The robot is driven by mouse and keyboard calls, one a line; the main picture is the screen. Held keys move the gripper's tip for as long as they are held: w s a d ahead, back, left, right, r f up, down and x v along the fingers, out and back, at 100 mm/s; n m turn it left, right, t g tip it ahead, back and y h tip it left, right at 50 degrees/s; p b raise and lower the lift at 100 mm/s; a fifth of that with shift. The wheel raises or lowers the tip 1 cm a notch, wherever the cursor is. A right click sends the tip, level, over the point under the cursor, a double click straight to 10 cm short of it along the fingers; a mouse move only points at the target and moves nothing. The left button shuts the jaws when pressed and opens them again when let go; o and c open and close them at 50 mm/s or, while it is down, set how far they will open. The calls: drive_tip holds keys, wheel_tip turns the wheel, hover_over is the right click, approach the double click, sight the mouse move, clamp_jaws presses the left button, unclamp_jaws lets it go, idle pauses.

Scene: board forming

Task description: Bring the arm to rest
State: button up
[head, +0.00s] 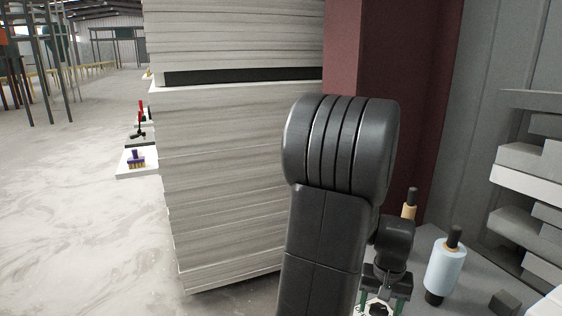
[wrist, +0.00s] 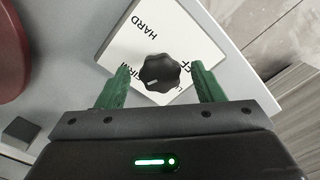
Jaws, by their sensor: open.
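My gripper (wrist: 160,88) is open in the wrist view, with its two green fingers apart on either side of a black knob (wrist: 160,72). I cannot tell how far the fingertips stand above it. The knob sits on a white plate (wrist: 168,30) with lettering such as "HARD". In the head view my dark arm rises in the middle and bends down to my gripper (head: 384,304) at the lower right. The knob also shows there (head: 378,309), partly cut off by the bottom edge.
A tall stack of boards (head: 225,180) stands left of my arm. A light blue roll (head: 444,268) with a black handle and a dark block (head: 504,302) stand right of my gripper. A dark red column (head: 410,90) rises behind. Open floor (head: 70,200) lies far left.

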drive_tip(key=n, duration=0.5)
drive_tip(key=shift+n, duration=0.3)
drive_tip(key=shift+d+n+b, duration=0.15)
drive_tip(key=shift+n+b, duration=0.35)
drive_tip(key=shift+n, duration=1.8)
